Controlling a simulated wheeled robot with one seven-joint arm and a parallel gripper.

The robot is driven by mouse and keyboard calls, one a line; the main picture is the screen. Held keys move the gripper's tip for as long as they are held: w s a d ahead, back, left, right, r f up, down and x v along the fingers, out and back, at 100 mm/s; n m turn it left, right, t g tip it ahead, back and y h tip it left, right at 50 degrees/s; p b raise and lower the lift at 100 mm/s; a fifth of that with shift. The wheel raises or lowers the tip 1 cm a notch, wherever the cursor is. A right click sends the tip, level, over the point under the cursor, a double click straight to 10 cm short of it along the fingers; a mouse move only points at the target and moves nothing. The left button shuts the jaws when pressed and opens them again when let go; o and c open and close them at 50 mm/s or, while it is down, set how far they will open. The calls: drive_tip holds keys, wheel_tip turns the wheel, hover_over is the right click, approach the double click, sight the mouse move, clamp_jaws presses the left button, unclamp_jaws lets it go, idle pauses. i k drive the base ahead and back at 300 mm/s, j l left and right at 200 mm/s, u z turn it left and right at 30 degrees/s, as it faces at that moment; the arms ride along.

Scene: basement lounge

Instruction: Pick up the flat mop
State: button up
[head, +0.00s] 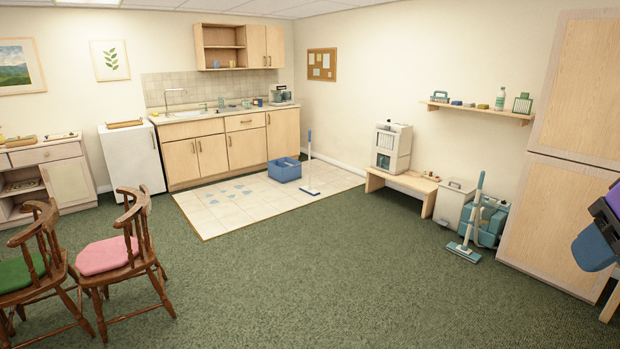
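A mop with a thin upright pole, a blue grip and a small flat head (309,170) stands on the pale tiled floor patch, just right of a blue tub (284,170). A second long-handled floor tool (472,218), teal and white with a flat head on the carpet, leans slightly at the right in front of a teal machine (490,226). Both have flat heads; I cannot tell for sure which one is the flat mop. My gripper is not in view.
Wet-looking blue patches (238,188) mark the tiles. Two wooden chairs (128,250) stand at the lower left. A low bench (404,184), a white bin (453,203) and a tall cabinet (555,230) line the right wall. The green carpet (330,265) is open in the middle.

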sight(310, 191)
drive_tip(key=i+u, duration=0.3)
drive_tip(key=i, duration=6.3)
drive_tip(key=i+l+u, duration=0.1)
drive_tip(key=i+u, duration=0.15)
drive_tip(key=i, duration=0.25)
drive_tip(key=i+l+u, duration=0.2)
drive_tip(key=i, duration=0.3)
drive_tip(key=i+l+u, duration=0.25)
drive_tip(key=i, duration=0.25)
drive_tip(key=i+l+u, duration=0.25)
drive_tip(key=i+l, duration=0.15)
